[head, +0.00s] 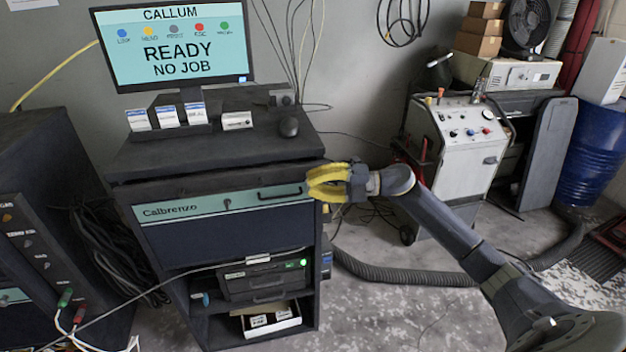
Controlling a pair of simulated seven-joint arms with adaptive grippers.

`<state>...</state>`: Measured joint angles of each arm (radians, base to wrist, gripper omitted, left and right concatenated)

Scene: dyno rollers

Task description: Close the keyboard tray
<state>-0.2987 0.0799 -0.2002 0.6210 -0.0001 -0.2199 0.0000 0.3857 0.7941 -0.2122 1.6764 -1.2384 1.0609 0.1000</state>
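The dark computer cabinet (225,243) stands at left centre in the head view. Under its top is a teal front labelled Calbrenzo (225,202), with a dark bar handle and a keyhole. It appears to be the front of the keyboard tray; no keyboard shows, and I cannot tell how far out it stands. My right gripper (318,183), with yellow fingers, is at the right end of this front, just right of the handle. I cannot tell whether it touches the cabinet or how far apart its fingers are. My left gripper is out of view.
Below are a computer unit (265,279) and an open white box (272,320). A black hose (400,275) crosses the floor. A white machine (462,160) stands at right.

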